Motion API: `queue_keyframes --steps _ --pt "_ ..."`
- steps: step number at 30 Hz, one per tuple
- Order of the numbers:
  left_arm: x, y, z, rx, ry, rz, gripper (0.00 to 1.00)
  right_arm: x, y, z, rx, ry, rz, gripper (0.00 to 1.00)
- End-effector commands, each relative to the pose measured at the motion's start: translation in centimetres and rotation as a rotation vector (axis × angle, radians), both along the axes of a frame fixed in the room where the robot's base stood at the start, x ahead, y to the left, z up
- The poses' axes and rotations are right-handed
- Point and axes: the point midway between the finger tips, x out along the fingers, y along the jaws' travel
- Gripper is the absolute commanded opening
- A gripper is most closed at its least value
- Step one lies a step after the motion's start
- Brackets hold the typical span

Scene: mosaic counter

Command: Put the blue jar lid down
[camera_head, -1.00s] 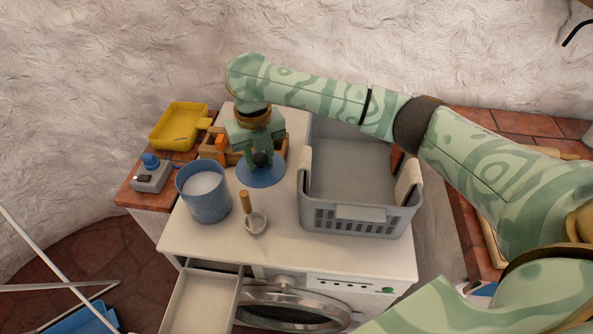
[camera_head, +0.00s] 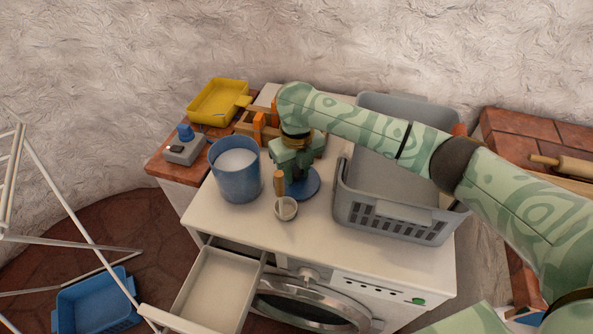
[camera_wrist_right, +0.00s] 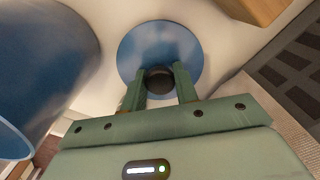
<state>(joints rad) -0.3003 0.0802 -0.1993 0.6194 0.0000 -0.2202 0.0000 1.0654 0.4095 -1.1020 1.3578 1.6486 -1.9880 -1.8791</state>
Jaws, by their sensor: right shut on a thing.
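My right gripper (camera_head: 297,174) is shut on the dark knob of the blue jar lid (camera_head: 309,188). The lid is a flat, level blue disc, at or just above the white washing machine top (camera_head: 318,235); I cannot tell if it touches. In the right wrist view the fingers (camera_wrist_right: 160,83) sit on both sides of the knob (camera_wrist_right: 157,79), with the blue disc (camera_wrist_right: 160,38) beyond. The open blue jar (camera_head: 238,180), with white contents, stands left of the lid and apart from it; it also shows in the wrist view (camera_wrist_right: 40,65). My left gripper is not in view.
A small scoop with a wooden handle (camera_head: 286,209) stands just in front of the lid. A grey basket (camera_head: 395,222) is close on the right. A wooden crate (camera_head: 247,130) and a yellow tray (camera_head: 218,101) lie behind. The front of the machine top is clear.

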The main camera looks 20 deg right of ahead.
Motion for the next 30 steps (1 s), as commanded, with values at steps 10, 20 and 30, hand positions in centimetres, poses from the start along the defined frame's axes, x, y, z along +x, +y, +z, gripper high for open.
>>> queue_keyframes --steps 10,20,30 --pt "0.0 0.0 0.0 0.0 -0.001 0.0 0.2 0.0 0.0 -0.2 0.0 0.0 0.0 0.51" --pt "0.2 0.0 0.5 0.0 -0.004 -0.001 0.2 0.0 0.0 0.9 0.001 -0.003 0.0 0.51" --pt "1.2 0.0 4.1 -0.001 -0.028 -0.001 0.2 0.0 0.0 8.9 0.0 -0.005 0.001 0.51"
